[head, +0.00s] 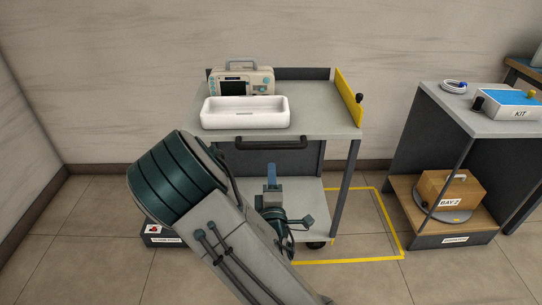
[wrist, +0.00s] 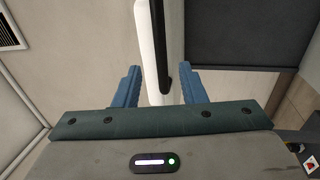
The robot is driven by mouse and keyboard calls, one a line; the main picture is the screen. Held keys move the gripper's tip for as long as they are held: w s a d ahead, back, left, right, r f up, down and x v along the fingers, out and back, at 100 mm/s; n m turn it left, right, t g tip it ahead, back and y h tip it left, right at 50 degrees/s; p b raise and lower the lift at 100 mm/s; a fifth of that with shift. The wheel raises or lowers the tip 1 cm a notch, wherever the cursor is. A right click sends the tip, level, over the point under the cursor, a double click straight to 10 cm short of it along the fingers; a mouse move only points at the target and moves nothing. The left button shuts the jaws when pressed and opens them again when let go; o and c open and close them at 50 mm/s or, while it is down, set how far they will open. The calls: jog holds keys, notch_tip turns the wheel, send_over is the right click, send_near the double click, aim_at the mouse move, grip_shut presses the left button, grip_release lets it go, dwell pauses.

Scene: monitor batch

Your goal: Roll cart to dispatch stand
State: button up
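The cart (head: 322,120) stands against the back wall, with a grey top, a lower shelf and a dark front handle (head: 270,145). A monitor (head: 252,80) and a white tray (head: 245,113) sit on its top. A yellow panel (head: 348,97) stands at its right side. My gripper (head: 272,172) is in front of the cart, below the handle in the head view. In the wrist view, its blue fingers (wrist: 160,75) are apart, with a dark bar and a white strip in line with the gap. I cannot tell whether the bar is between the fingers.
A yellow floor outline (head: 390,215) extends right of the cart. Further right, a grey stand (head: 445,105) holds a KIT box (head: 508,101) on top and a BAY 2 box (head: 450,192) below. A low dark labelled block (head: 160,238) lies left of my arm.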

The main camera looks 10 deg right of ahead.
aim_at(271, 149)
jog(key=b+x, duration=0.1)
jog(key=x, duration=1)
jog(key=shift+w, duration=0.1)
jog(key=shift+r, duration=0.1)
grip_shut()
